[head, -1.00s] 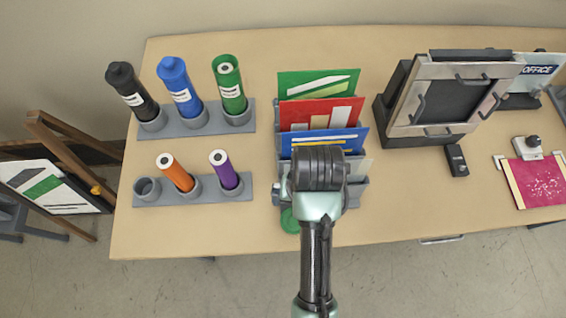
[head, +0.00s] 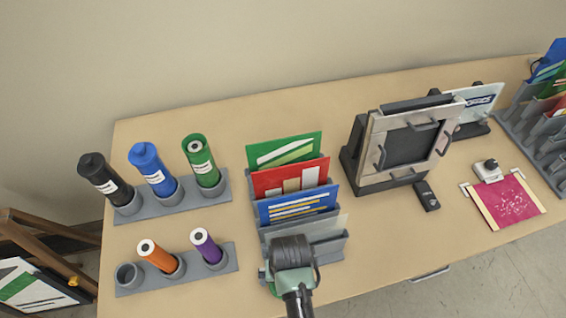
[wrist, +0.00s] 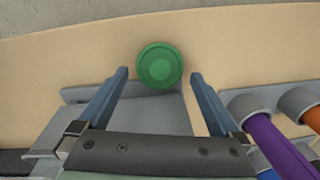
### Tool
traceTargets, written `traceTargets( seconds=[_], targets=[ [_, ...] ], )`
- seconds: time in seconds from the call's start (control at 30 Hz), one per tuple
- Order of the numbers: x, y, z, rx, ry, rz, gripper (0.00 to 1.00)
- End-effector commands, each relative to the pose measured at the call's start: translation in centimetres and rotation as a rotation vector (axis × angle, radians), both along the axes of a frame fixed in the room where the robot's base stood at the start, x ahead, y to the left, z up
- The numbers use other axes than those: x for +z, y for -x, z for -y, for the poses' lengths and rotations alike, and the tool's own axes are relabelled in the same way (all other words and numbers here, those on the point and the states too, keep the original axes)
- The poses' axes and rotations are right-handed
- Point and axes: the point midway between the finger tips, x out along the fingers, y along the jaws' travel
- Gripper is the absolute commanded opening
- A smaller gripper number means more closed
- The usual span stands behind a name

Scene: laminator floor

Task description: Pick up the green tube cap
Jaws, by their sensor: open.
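The green tube cap (wrist: 160,65) is a round, ridged disc on the tan table top. In the wrist view it lies between and slightly beyond the tips of my open gripper (wrist: 161,75), with clear space on both sides. The fingers do not touch it. In the head view my arm's end (head: 292,255) hides the cap, and the fingers do not show clearly. The green tube (head: 201,162) stands in the back rack, its top showing a pale ring and no cap.
The sorter (head: 332,248) with coloured folders stands close to my gripper. The back rack (head: 222,186) holds black, blue and green tubes; the front rack (head: 228,262) holds orange and purple tubes and one empty cup. A framed press (head: 375,150) stands right. The table's edge is near the cap.

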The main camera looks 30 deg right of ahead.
Motion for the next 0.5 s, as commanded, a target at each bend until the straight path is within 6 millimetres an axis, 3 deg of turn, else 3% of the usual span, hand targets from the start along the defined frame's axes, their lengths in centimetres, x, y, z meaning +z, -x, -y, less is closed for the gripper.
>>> traceTargets(
  seconds=[0.2,0.5],
  targets=[
    [-2.4,-0.1,0.0,0.000,0.000,-0.001,1.00],
    [-2.9,-0.1,0.0,0.000,0.000,0.001,1.00]
  ],
)
